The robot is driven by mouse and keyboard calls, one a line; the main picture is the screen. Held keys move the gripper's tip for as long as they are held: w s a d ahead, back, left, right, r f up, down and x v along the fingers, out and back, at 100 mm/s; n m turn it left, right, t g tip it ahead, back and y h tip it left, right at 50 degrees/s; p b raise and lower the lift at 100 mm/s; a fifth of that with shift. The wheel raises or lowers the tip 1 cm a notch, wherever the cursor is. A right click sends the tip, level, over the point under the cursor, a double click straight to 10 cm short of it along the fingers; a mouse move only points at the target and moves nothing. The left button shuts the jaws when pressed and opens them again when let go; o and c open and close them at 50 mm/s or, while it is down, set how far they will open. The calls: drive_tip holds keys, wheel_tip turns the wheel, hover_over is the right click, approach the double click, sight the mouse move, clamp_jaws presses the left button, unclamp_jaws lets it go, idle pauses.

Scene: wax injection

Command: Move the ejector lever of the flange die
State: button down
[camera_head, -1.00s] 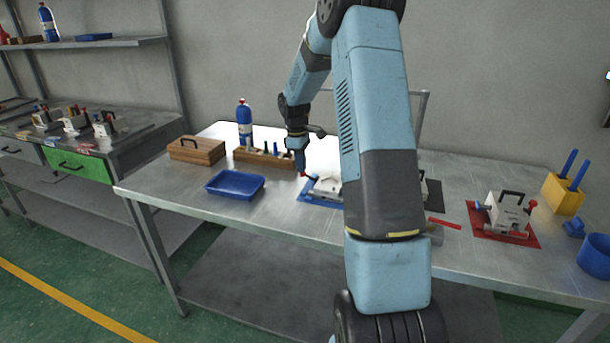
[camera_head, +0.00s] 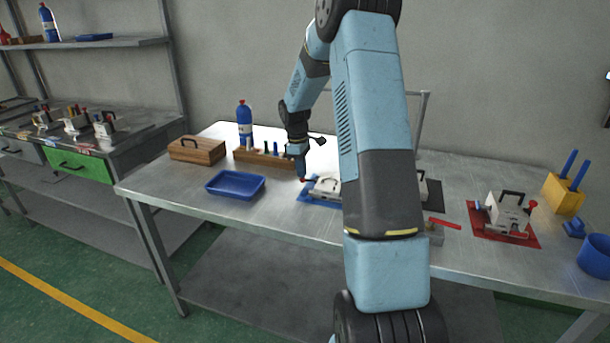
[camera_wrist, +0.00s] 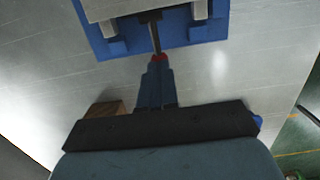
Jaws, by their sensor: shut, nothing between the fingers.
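A pale metal die (camera_head: 325,186) sits on a blue mat (camera_head: 313,201) on the metal table, partly hidden behind my arm in the head view. In the wrist view, the die (camera_wrist: 130,8) stands on the same blue mat (camera_wrist: 185,38). A dark lever rod (camera_wrist: 155,36) with a red tip (camera_wrist: 159,58) sticks out from it toward my gripper. My gripper (camera_wrist: 158,66) is shut with nothing held. Its fingertips are at the red tip; whether they touch it I cannot tell. The head view shows my gripper (camera_head: 302,178) low at the left end of the die.
A blue tray (camera_head: 235,186), a wooden box (camera_head: 197,150) and a wooden rack (camera_head: 264,158) with a blue bottle (camera_head: 244,124) behind lie to the left. Another die (camera_head: 508,212) on a red mat (camera_head: 490,233) stands right. Bare table lies between tray and blue mat.

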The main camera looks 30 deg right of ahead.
drive_tip(key=shift+w+a+r, duration=0.25)
drive_tip(key=shift+w+a, duration=0.3)
drive_tip(key=shift+w+a+r, duration=0.25)
drive_tip(key=shift+w+a, duration=0.25)
drive_tip(key=shift+r, duration=0.1)
wheel_tip(320, 180, up, 13)
drive_tip(key=w+a, duration=0.1)
drive_tip(key=shift+r, duration=0.2)
